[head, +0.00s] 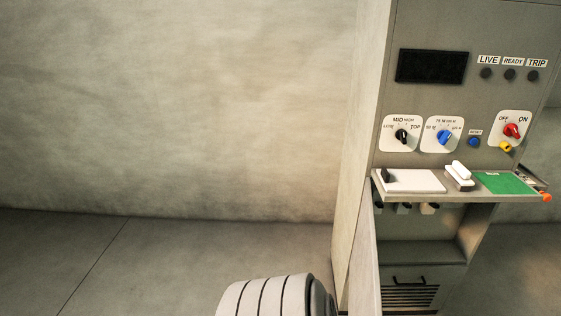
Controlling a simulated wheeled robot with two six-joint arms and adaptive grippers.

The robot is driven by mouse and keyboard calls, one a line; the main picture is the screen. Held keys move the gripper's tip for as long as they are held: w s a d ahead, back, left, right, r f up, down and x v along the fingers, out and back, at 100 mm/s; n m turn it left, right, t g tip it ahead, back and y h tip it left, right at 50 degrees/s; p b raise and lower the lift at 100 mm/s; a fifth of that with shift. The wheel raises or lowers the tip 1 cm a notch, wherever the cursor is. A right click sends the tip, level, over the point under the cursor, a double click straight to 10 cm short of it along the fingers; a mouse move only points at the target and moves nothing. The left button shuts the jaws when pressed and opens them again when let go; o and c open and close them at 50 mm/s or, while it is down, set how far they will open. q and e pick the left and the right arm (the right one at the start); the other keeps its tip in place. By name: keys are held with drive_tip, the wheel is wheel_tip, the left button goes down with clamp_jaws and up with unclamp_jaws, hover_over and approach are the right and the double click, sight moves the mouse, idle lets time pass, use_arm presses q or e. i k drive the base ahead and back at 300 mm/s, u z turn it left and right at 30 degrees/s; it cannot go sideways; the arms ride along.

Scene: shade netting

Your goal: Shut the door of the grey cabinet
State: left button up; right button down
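The grey cabinet (425,165) stands at the right of the head view. Below its ledge is an open compartment with a bare shelf (420,252). A pale upright panel (364,275) at the compartment's left edge looks like the door, standing open towards me and seen nearly edge-on. Its lower part is cut off by the frame, and I see no handle on it. Neither of my grippers is in view.
A ledge (410,197) juts out above the compartment, carrying a white plate, a white block and a green board (505,183). Knobs and a dark display (432,66) are above. A slotted vent (410,297) sits low inside. Floor (150,265) at left is clear.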

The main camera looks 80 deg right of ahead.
sight(365, 296)
drive_tip(key=i, duration=0.6)
drive_tip(key=z, duration=3.25)
